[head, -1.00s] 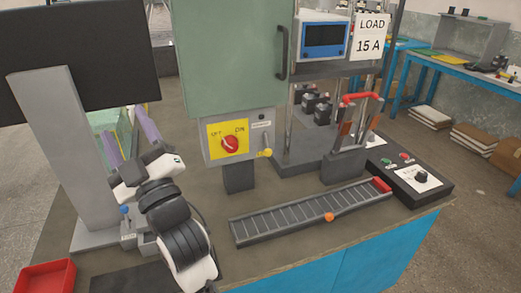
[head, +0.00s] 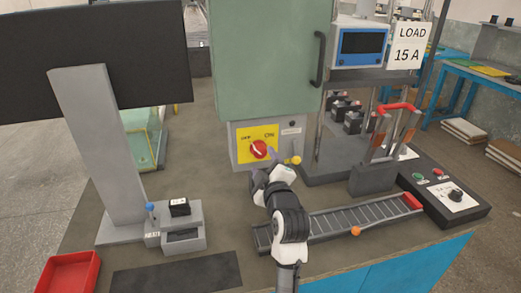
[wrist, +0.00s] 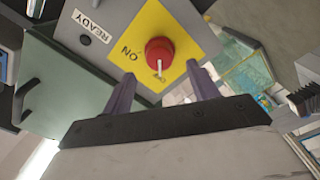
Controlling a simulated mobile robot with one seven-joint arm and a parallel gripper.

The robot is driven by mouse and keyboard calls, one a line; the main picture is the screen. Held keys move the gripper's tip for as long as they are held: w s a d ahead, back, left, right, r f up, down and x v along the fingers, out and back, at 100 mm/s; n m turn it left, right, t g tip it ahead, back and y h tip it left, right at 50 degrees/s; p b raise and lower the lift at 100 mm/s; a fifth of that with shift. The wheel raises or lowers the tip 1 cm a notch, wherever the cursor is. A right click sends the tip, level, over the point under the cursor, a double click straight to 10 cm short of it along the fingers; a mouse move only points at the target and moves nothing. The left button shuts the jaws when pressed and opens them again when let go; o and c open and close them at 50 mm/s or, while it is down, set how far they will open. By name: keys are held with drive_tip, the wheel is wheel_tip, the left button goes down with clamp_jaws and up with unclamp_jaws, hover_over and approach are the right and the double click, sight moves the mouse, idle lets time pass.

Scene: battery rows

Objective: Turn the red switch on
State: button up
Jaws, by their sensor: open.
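The red switch (head: 259,149) is a round knob on a yellow plate (head: 243,131) on the front of the grey-green cabinet. The plate reads OFF at left and ON at right. In the wrist view the knob (wrist: 160,50) shows a white mark pointing towards the OFF label. My gripper (head: 264,163) is just in front of and below the switch in the head view. In the wrist view its two purple fingers (wrist: 160,72) are open and empty, spread either side of the knob's line. I see no contact with the knob.
A yellow-knobbed lever (head: 295,160) sits right of the switch. The green cabinet door (head: 270,60) has a dark handle. A roller track (head: 345,219) lies below right, partly behind my arm. A grey stand (head: 182,228) holds a black block at left, near a red tray (head: 66,275).

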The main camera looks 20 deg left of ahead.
sight(260, 153)
drive_tip(key=shift+p+x, duration=0.5)
drive_tip(key=shift+x, duration=2.15)
drive_tip(key=c, duration=1)
